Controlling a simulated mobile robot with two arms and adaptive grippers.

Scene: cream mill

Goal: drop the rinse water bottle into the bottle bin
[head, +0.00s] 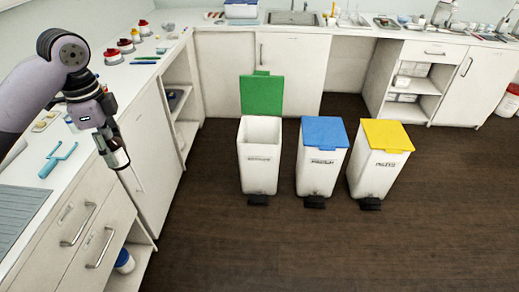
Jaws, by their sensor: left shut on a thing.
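My left gripper (116,156) points down just off the front edge of the left counter, above the floor side of the cabinets. It is shut on what seems to be the rinse water bottle, which is mostly hidden by the fingers, so its shape is unclear. Three white bins stand on the floor to the right of it. The bin with the green lid (262,94) is open, its lid raised, and its inside (260,130) looks empty. The blue-lidded bin (322,172) and the yellow-lidded bin (377,172) are shut. The bin labels are too small to read. My right gripper is out of view.
The left counter (145,72) carries red-and-white jars (113,56) and a light-blue tool (58,158). Cabinets and a back counter (345,30) line the far wall. An open shelf (184,105) is at the left. The dark floor (300,245) before the bins is clear.

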